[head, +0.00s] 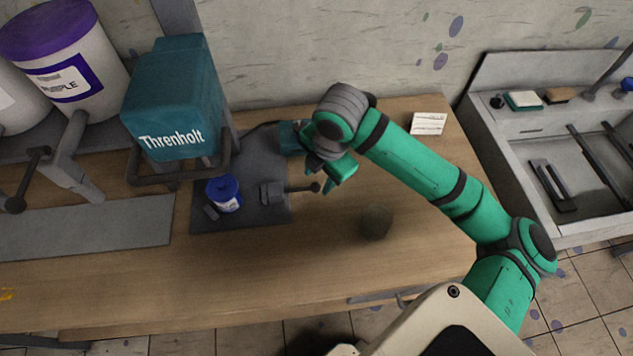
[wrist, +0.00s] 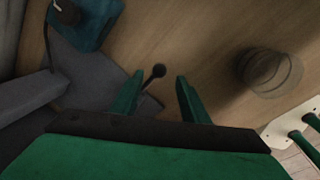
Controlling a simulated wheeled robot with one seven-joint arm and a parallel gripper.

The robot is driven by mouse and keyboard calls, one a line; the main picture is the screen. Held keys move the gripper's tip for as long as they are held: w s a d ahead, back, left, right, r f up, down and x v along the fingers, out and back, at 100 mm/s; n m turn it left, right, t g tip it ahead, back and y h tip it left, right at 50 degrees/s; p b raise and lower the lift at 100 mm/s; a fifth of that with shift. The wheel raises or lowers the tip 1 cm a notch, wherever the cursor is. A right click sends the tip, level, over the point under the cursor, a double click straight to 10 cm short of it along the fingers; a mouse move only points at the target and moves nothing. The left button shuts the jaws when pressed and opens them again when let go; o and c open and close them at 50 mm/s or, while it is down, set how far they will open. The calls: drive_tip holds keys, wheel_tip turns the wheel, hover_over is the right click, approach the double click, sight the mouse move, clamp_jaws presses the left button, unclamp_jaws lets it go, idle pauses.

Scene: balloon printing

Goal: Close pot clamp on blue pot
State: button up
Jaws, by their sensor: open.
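The blue pot (head: 224,194), with a blue lid and a white label, stands upright on the dark grey base plate of the Threnholt machine (head: 177,103). The grey pot clamp (head: 272,194) is to its right on the same plate, with a visible gap between them. Its lever points right and ends in a dark round knob (head: 315,187). My gripper (head: 321,186) is open at the knob. In the wrist view, the knob (wrist: 158,71) shows between my two fingertips (wrist: 158,77), touching neither visibly. The pot cannot be made out there.
A dark, see-through round object (head: 376,222) stands on the wooden table to the right of my gripper. A small teal box (head: 290,138) is behind the clamp. A white card (head: 428,123) lies at the back right. The table front is clear; a grey sink (head: 560,150) is further right.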

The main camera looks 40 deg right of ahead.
sight(316, 185)
drive_tip(key=shift+w+f, duration=0.25)
drive_tip(key=shift+f, duration=0.9)
drive_tip(key=shift+w+f, duration=0.2)
drive_tip(key=shift+f, duration=0.9)
